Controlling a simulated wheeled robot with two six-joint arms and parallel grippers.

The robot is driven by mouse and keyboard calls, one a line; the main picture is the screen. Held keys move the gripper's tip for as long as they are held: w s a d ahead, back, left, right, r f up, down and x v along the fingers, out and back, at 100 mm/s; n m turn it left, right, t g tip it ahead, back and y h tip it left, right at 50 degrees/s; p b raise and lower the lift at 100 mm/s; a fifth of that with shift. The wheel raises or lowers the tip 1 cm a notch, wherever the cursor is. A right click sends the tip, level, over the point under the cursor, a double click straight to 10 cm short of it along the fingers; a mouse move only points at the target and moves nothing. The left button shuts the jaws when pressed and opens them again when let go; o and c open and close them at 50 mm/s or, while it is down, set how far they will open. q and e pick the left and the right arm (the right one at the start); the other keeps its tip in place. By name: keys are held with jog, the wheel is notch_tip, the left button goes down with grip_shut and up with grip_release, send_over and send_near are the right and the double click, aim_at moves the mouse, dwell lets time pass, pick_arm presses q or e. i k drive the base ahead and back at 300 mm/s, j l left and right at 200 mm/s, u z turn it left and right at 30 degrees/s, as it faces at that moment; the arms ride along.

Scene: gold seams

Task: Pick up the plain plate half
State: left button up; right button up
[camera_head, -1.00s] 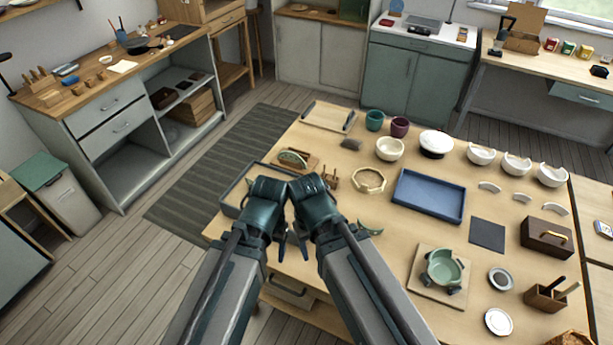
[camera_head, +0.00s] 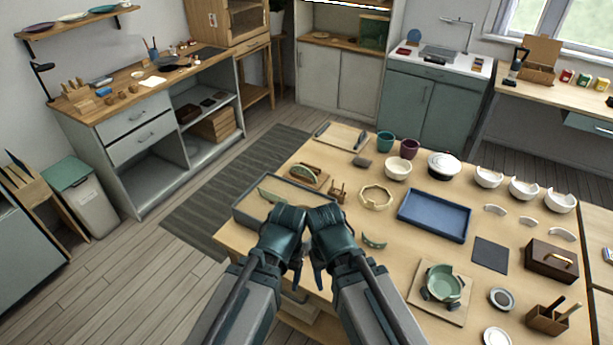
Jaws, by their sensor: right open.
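A small rack (camera_head: 321,183) near the left edge of the table holds an upright piece that looks like a plate half (camera_head: 305,171), pale with a green edge. A green curved piece (camera_head: 268,195) shows at the grey tray (camera_head: 308,205). Another green curved piece (camera_head: 374,243) lies on the table right of my right gripper. I cannot tell which of these is the plain plate half. My right gripper (camera_head: 321,280) is open and points down near the table's front edge.
A blue tray (camera_head: 433,215), an octagonal ring (camera_head: 376,196) and a white bowl (camera_head: 397,169) stand on the table. A green pot on a board (camera_head: 457,310) stands at the front right. Several broken white bowls stand at the far right. Some table surface between them is bare.

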aim_at(271, 197)
jog(key=i+j+z, duration=0.25)
jog(key=j+z, duration=0.2)
jog(key=j, duration=0.2)
jog(key=i+j+z, duration=0.25)
jog(key=j, duration=0.15)
jog(key=j+z, duration=0.25)
jog(key=j, duration=0.1)
